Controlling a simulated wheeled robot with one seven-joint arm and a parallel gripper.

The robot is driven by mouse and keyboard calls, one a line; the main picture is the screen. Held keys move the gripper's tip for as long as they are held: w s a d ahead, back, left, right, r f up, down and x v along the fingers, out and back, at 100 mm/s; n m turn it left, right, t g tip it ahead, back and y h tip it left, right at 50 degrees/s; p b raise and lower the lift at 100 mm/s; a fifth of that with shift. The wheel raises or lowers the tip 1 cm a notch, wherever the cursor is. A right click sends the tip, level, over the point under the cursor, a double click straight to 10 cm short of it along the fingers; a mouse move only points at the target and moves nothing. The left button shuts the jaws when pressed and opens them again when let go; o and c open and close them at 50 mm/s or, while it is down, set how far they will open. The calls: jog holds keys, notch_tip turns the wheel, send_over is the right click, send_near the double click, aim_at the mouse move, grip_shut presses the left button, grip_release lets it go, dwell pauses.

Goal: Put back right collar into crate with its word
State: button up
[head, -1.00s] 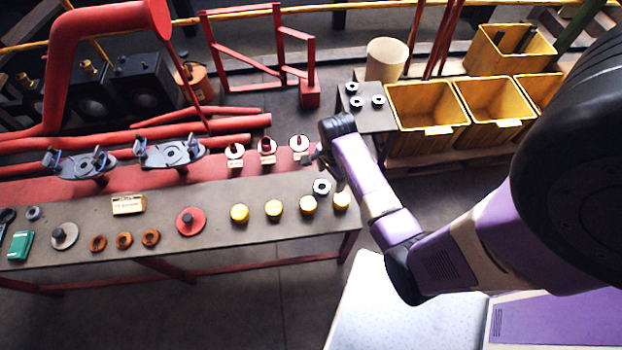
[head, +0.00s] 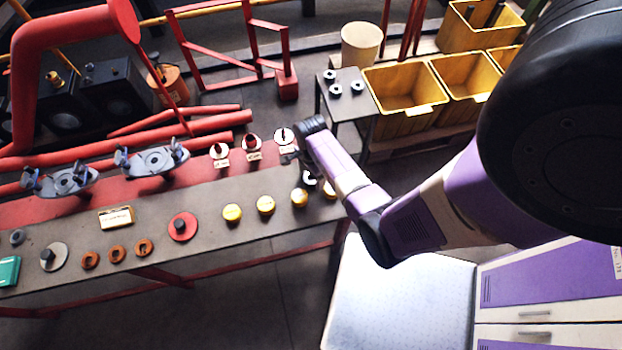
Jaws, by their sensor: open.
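Three dark collars lie on a small grey stand (head: 346,104) at the back right of the bench: one at the back (head: 329,76), one at the front left (head: 335,90) and one at the right (head: 358,87). Another pale-rimmed ring (head: 309,179) lies on the bench, partly hidden by my arm. Yellow crates stand right of the stand: a near one (head: 400,112), a middle one (head: 466,76), one partly hidden (head: 503,57) and one behind (head: 482,22). Their label words are too small to read. My gripper (head: 290,158) is open and apparently empty over the bench's right end, left of the stand.
A pale bucket (head: 361,44) stands behind the stand.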

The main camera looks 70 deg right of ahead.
grip_shut()
jog(key=shift+r, duration=0.1)
jog(key=shift+r, duration=0.15)
